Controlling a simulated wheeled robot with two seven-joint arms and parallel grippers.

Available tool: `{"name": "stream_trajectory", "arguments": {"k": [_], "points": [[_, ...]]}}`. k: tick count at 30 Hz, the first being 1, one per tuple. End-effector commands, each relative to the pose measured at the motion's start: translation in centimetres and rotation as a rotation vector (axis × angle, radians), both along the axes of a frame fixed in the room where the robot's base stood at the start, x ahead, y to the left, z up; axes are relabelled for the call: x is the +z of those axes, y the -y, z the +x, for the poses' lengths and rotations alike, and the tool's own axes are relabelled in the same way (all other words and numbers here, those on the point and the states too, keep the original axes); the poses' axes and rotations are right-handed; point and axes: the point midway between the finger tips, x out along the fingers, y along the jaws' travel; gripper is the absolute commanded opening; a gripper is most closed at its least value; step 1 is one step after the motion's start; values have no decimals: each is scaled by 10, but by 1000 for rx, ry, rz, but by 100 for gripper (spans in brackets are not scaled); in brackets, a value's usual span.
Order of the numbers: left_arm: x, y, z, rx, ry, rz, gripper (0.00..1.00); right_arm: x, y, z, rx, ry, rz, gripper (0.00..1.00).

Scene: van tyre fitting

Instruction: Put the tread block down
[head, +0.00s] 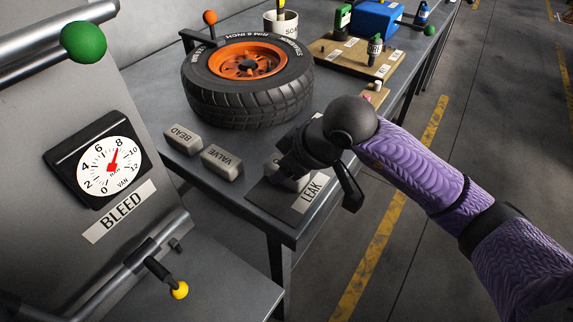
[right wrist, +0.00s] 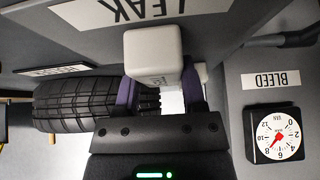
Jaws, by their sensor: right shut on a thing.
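My right gripper (head: 292,166) is over the dark LEAK patch (head: 268,196) at the near corner of the bench. It is shut on a light grey block, the tread block, which mostly hides beneath the gripper in the head view. In the right wrist view the tread block (right wrist: 153,48) sits between the purple fingers of the right gripper (right wrist: 160,88); its label is too small to read. The LEAK label (right wrist: 135,8) shows just beyond it. I cannot tell whether the block touches the patch. My left gripper is not in view.
Grey blocks marked BEAD (head: 183,138) and VALVE (head: 222,162) lie left of the patch. A tyre on an orange rim (head: 248,90) lies behind them. The BLEED gauge (head: 100,166) panel stands at left. A tool board (head: 345,60) is at the back. The bench edge is close on the right.

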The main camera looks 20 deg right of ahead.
Motion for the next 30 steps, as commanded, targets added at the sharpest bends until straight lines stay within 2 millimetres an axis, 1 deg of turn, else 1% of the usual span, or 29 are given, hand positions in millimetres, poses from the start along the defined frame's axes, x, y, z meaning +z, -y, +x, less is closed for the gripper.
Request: {"name": "stream_trajectory", "arguments": {"k": [2,3,5,6,8,16,19,20,23,27,30], "points": [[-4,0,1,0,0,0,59,-3,0,0,0,0,0,0],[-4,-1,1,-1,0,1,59,-3,0,0,0,0,0,54],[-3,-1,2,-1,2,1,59,-2,0,0,0,1,1,67],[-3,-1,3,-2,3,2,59,-2,0,0,0,0,0,76],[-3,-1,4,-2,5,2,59,-2,0,0,0,0,0,88],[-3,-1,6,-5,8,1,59,-1,0,0,0,0,0,88],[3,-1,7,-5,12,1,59,6,1,-1,-1,1,-1,88],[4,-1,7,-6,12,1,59,10,3,-3,0,2,-1,88],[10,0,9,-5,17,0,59,30,11,-12,0,5,-3,88],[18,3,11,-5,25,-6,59,63,24,-29,-2,6,-4,88],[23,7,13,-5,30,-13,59,83,32,-40,-2,4,-3,88]]}}
